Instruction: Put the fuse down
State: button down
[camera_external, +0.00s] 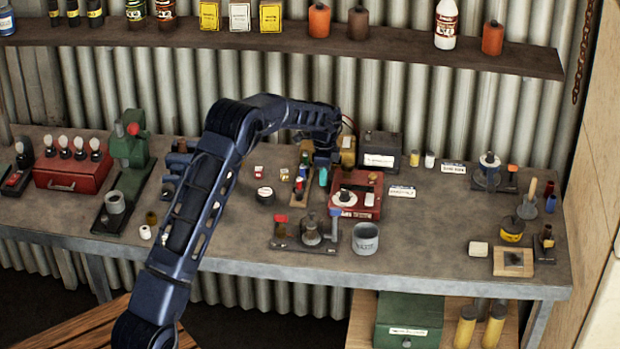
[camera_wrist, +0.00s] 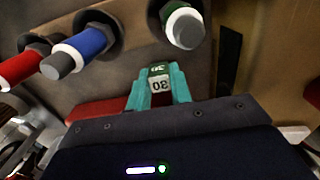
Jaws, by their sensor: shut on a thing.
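The fuse (camera_wrist: 159,79) is a small green piece with a pale face marked "30". It sits between the teal fingers of my gripper (camera_wrist: 160,92) in the wrist view, and the fingers are shut on it. In the external view my gripper (camera_external: 323,176) points down over the middle of the bench, its teal fingertips just right of a small wooden board (camera_external: 301,172). The fuse cannot be made out there. Whether it touches anything beneath is hidden.
The wrist view shows a red cylinder (camera_wrist: 20,68), a blue cylinder (camera_wrist: 82,48) and a green-and-white cylinder (camera_wrist: 183,25) in dark rings. A red box (camera_external: 357,196) stands close right of my gripper. A grey cup (camera_external: 365,239) stands nearer the bench (camera_external: 420,262) front, which has bare room.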

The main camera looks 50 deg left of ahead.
jog(key=c, duration=1.3)
grip_release()
jog(key=shift+f, duration=0.1)
jog(key=shift+o, duration=0.2)
